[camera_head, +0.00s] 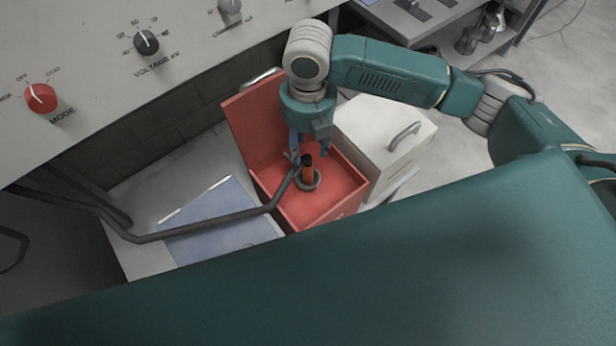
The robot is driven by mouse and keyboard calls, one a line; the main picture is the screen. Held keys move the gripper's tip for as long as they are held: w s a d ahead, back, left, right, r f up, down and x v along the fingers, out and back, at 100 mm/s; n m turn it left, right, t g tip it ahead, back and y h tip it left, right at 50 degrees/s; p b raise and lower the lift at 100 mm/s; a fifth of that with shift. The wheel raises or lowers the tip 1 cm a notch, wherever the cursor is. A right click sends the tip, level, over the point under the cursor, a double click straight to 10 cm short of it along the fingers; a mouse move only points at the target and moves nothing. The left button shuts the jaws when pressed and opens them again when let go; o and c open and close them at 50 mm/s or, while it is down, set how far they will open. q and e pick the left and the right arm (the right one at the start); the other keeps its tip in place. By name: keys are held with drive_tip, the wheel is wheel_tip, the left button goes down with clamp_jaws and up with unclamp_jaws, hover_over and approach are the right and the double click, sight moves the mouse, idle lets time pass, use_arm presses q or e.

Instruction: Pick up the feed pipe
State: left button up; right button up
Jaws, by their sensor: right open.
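A short orange pipe (307,174) with a dark top, which looks like the feed pipe, stands roughly upright in a grey ring inside an open red box (335,205). My right gripper (307,154) points down into the box, just above and around the pipe's top. Its jaws are open, with the bluish fingers partly hidden by the wrist. I cannot tell whether a finger touches the pipe. My left gripper is out of view.
A dark bent tube (200,226) runs from the left to the ring area. A blue panel (215,215) lies left of the box. A white case (375,125) with a handle stands right of it. A control panel (100,50) fills the upper left.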

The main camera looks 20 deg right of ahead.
sight(308, 163)
drive_tip(key=shift+d+f, duration=0.2)
drive_tip(key=shift+d, duration=0.05)
wheel_tip(308, 163, down, 4)
drive_tip(key=shift+w+f+p, duration=0.1)
drive_tip(key=shift+f+p, duration=0.15)
drive_tip(key=shift+p, duration=0.25)
drive_tip(key=shift+f+p, duration=0.35)
drive_tip(key=shift+f, duration=0.25)
drive_tip(key=f, duration=0.1)
drive_tip(key=f+p, duration=0.1)
drive_tip(key=f, duration=0.1)
drive_tip(key=shift+w+a+f, duration=0.1)
drive_tip(key=shift+w+f, duration=0.15)
drive_tip(key=shift+f, duration=0.45)
drive_tip(key=shift+c, duration=0.3)
clamp_jaws()
